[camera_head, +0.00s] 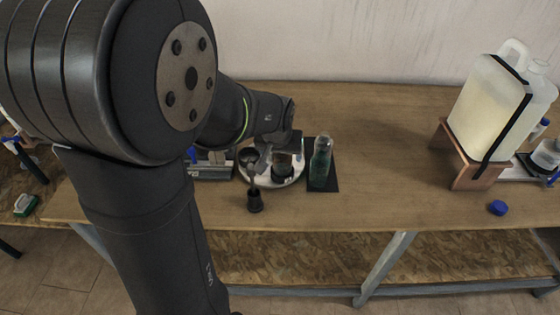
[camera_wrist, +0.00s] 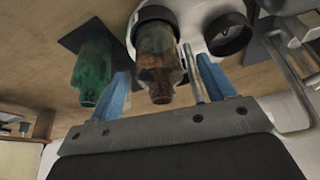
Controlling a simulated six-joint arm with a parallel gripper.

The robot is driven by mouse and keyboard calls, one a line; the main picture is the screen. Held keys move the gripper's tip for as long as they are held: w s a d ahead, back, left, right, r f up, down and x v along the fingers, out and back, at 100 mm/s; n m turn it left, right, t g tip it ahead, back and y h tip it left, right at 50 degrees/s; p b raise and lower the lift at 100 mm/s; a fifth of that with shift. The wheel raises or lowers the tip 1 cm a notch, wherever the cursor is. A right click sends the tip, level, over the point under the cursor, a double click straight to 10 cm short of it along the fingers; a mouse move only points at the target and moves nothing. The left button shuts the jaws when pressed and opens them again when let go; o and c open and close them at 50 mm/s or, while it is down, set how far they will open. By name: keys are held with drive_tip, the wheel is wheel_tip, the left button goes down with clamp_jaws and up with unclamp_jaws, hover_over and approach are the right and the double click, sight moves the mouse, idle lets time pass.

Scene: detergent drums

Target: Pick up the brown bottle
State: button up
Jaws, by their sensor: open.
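The brown bottle (camera_wrist: 158,72) is upside down in the wrist view, with its wide part in a dark ring or cap at the top. In the head view the brown bottle (camera_head: 283,162) stands on a round white plate (camera_head: 296,178), partly hidden by my wrist. My gripper (camera_wrist: 162,76) is open, with one blue finger on each side of the brown bottle in the wrist view. I cannot tell whether either finger touches it. In the head view my arm covers most of the gripper.
A dark ring (camera_wrist: 228,34) and metal stand are close by. A large jug (camera_head: 490,108) sits on a wooden stand. Table centre right is clear.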

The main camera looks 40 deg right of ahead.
drive_tip(key=shift+x, duration=1.85)
drive_tip(key=shift+c, duration=0.3)
drive_tip(key=c, duration=1.1)
drive_tip(key=shift+r, duration=0.1)
